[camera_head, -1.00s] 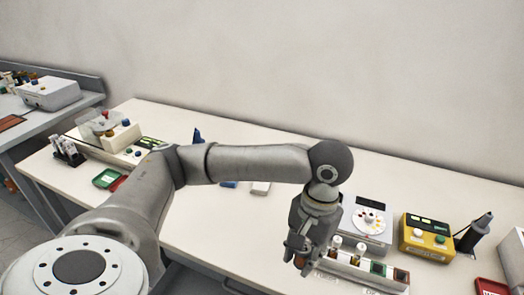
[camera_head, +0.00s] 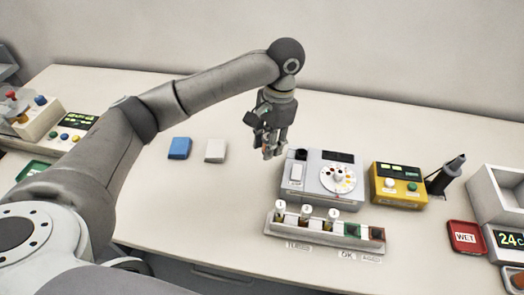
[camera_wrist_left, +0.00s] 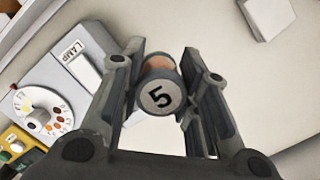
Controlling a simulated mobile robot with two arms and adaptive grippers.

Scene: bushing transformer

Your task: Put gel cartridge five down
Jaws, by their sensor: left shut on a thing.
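My left gripper (camera_head: 267,150) is shut on gel cartridge five (camera_wrist_left: 160,95), a small cylinder with a white cap marked 5 and an orange-brown body. In the left wrist view the cartridge sits between the two fingers, cap toward the camera. In the head view the fingers mostly hide it, and the gripper hangs above the table just left of the grey device with the colour dial (camera_head: 337,178). The white rack (camera_head: 300,236) stands in front of that device. It holds white-capped cartridges 1, 2 and 3, with a green and a dark red square at its right. My right gripper is not in view.
A yellow meter (camera_head: 398,184), a dark pointed tool on a stand (camera_head: 446,175) and a red WET tray (camera_head: 466,237) stand to the right. A blue block (camera_head: 179,148) and a white block (camera_head: 215,151) lie to the left. Bare table (camera_head: 215,200) lies in front of them.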

